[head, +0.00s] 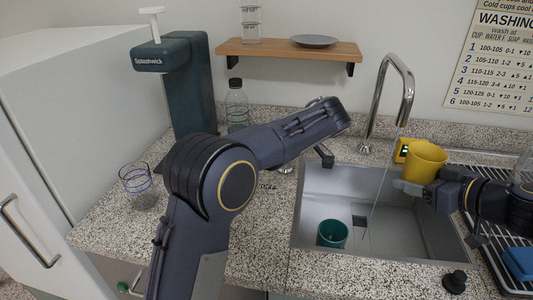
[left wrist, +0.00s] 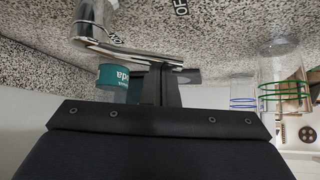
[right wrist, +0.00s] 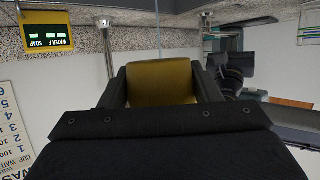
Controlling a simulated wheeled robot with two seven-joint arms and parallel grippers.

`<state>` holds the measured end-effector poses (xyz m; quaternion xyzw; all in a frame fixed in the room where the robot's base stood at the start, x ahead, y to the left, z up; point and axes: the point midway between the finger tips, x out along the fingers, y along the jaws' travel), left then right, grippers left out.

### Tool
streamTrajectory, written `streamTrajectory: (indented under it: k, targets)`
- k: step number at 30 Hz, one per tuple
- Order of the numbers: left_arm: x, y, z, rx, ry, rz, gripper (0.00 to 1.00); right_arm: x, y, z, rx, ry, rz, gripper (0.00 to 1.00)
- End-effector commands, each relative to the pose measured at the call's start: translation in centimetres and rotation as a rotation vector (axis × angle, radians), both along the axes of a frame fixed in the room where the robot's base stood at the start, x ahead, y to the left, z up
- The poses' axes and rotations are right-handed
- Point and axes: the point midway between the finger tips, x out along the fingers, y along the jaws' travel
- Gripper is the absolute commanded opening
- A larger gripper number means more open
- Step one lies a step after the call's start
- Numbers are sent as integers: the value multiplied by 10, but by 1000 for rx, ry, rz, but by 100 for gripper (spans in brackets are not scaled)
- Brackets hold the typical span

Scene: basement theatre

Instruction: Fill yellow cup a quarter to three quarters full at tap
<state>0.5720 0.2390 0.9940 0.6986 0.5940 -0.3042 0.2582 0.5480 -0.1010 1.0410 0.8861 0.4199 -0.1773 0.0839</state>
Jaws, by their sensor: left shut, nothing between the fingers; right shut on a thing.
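The yellow cup (head: 424,164) is upright above the right side of the sink. My right gripper (head: 408,187) is shut on it; the cup (right wrist: 160,82) also shows between the fingers in the right wrist view. The tap (head: 378,100) arches over the sink. A thin stream of water (head: 377,200) falls into the sink, left of the cup and apart from it in the head view. My left gripper (head: 325,157) is shut and empty near a metal lever (left wrist: 110,42) by the "OFF" marking; contact is unclear. The cup's inside and water level are hidden.
A teal cup (head: 332,233) stands in the sink (head: 420,235). A yellow panel (head: 402,150) sits behind the yellow cup. A drying rack (head: 497,262) is at the right.

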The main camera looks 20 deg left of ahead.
Motion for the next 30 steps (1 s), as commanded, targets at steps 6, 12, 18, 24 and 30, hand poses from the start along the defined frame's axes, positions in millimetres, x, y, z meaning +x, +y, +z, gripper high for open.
streamTrajectory:
  k: [6, 12, 18, 24, 30]
  targets:
    - [-1, -14, 0, -1, 0, 9, 0, 0, 0, 0, 1, -1, 0, 34]
    - [-1, -22, 0, -1, 0, 9, 0, 0, 0, 0, 1, -1, 0, 34]
    - [0, -27, 0, -1, 0, 8, 0, 0, 0, 0, 1, -1, 0, 34]
    - [0, -28, 0, -2, 0, 8, 0, 0, 0, 0, 1, -1, 0, 34]
    - [0, -29, 0, -3, 0, 6, 0, 0, 0, 1, 1, -1, 0, 34]
